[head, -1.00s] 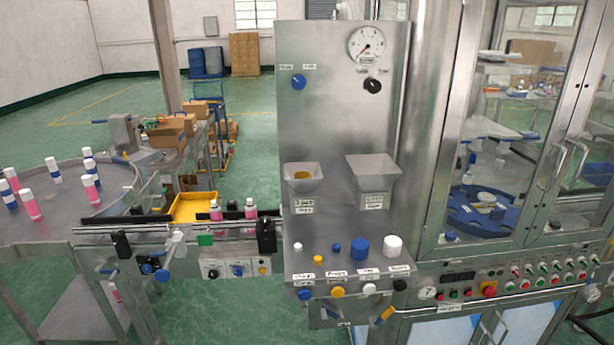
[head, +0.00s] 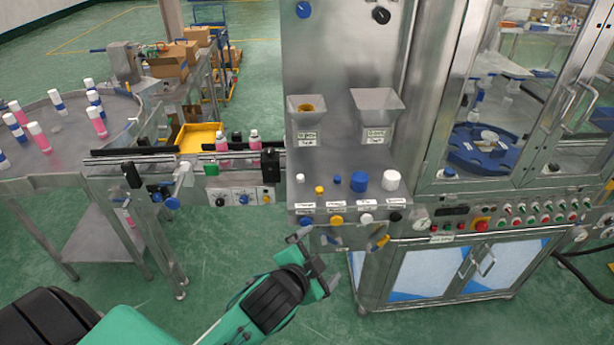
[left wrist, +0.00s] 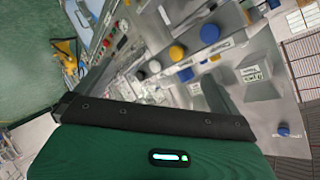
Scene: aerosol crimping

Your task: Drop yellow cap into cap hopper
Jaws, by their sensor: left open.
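A small yellow cap (head: 319,190) stands on the steel ledge of the machine, between a small white cap (head: 300,178) and a small blue cap (head: 337,179). Two steel funnel hoppers are fixed above the ledge: the left hopper (head: 305,126) has something yellow inside, the right hopper (head: 376,122) shows nothing inside. Their labels are too small to read surely. My left gripper (head: 322,260) is open and empty, below and in front of the ledge, apart from the cap. The yellow cap seems to show in the left wrist view too (left wrist: 215,57). My right gripper is not in view.
Front knobs, including a yellow knob (head: 336,221), stick out below the ledge. A conveyor (head: 130,156) with bottles is at left. The floor in front is clear.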

